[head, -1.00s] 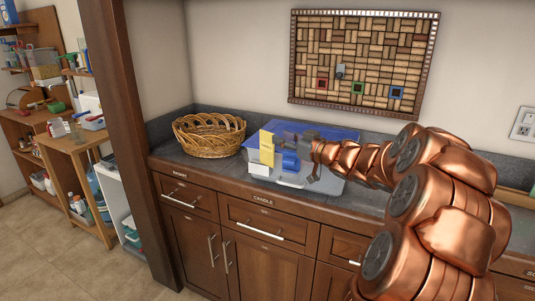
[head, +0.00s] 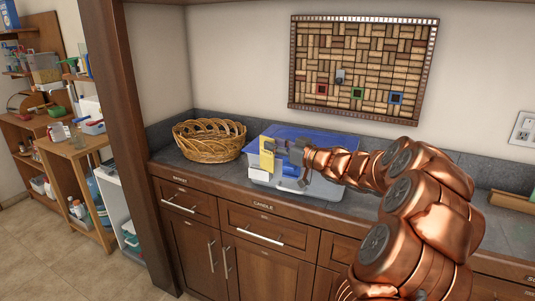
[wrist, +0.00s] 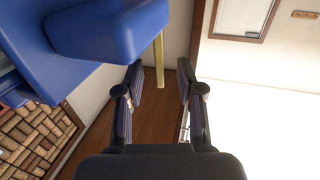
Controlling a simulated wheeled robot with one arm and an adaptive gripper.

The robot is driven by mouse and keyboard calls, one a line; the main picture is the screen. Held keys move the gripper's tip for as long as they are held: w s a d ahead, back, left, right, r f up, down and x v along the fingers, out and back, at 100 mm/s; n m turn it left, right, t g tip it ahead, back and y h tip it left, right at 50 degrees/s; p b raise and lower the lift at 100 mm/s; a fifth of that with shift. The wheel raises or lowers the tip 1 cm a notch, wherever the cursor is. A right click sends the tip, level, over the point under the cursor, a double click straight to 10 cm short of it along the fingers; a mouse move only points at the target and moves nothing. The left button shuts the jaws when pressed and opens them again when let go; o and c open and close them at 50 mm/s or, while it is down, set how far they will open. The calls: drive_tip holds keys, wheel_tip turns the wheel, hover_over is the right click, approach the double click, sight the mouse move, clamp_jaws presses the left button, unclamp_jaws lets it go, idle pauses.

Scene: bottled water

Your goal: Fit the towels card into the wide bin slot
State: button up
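A yellow card (head: 267,155) stands upright at the left front of the clear bin with a blue lid (head: 315,137), on the counter. Its lettering is too small to read. In the wrist view the card (wrist: 159,60) shows as a thin edge beside a blue block (wrist: 110,28), ahead of my fingertips. My gripper (head: 288,148) is just right of the card in the head view. In the wrist view my gripper (wrist: 160,85) is open, its fingers apart with nothing clearly held between them. I cannot make out a wide slot or whether the card sits in one.
A wicker basket (head: 209,141) stands on the counter to the left. A cork board (head: 362,68) hangs on the wall behind. A dark wooden post (head: 118,110) bounds the counter at left. Drawers (head: 262,231) lie below the counter edge.

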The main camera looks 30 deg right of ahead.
drive_tip(key=shift+x, duration=1.3)
clamp_jaws()
